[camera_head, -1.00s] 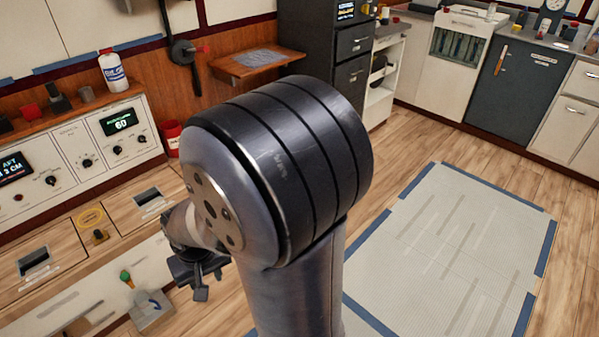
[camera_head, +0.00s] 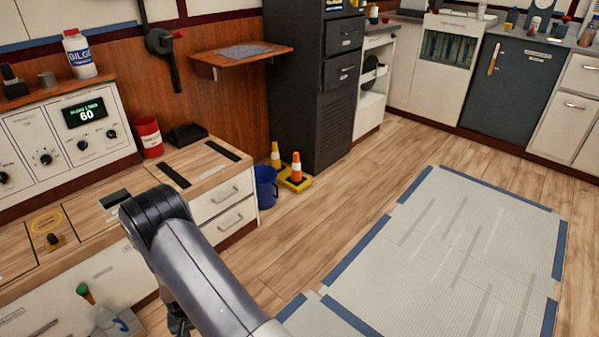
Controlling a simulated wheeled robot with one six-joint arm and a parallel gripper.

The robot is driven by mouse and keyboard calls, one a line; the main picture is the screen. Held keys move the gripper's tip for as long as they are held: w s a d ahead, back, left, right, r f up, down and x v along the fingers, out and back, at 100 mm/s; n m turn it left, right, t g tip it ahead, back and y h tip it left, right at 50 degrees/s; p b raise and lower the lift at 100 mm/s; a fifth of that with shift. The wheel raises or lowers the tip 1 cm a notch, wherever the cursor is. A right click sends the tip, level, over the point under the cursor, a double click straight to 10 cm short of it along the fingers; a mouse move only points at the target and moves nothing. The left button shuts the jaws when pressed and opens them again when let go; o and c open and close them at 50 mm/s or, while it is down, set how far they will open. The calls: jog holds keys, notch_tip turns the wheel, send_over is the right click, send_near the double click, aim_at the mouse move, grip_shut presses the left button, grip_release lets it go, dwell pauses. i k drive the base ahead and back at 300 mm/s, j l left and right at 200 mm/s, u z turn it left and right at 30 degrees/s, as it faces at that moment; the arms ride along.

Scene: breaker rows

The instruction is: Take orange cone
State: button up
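An orange cone (camera_head: 296,168) with a white band stands upright on the wood floor, on or at a yellow base (camera_head: 294,181). A second, more yellow-orange cone (camera_head: 276,154) with a pale band stands just behind it to the left, its lower part hidden by a blue bucket. My arm crosses the lower left of the view, to the left of and nearer than the cones. A dark part of my gripper (camera_head: 178,319) shows below the arm, well apart from the cones. The arm hides most of it, so its opening cannot be seen.
The blue bucket (camera_head: 265,187) stands left of the cones, against the white drawers (camera_head: 224,205). A tall black cabinet (camera_head: 315,100) stands close behind them. A wooden shelf (camera_head: 240,58) juts out above. The floor right of the cones and the grey mat (camera_head: 450,250) are clear.

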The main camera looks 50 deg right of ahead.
aim_at(297, 178)
jog(key=i+l+z, duration=0.1)
jog(key=i+l, duration=0.3)
jog(key=l, duration=0.4)
jog(key=i+l+z, duration=0.15)
jog(key=i+l, duration=0.3)
jog(key=l, duration=0.35)
jog(key=i+l+z, duration=0.1)
jog(key=i+l, duration=0.35)
jog(key=l, duration=0.25)
jog(key=i+l+z, duration=0.1)
jog(key=i+l, duration=0.4)
jog(key=l, duration=0.2)
jog(key=i+l+z, duration=0.1)
jog(key=i+l, duration=0.4)
jog(key=l, duration=0.15)
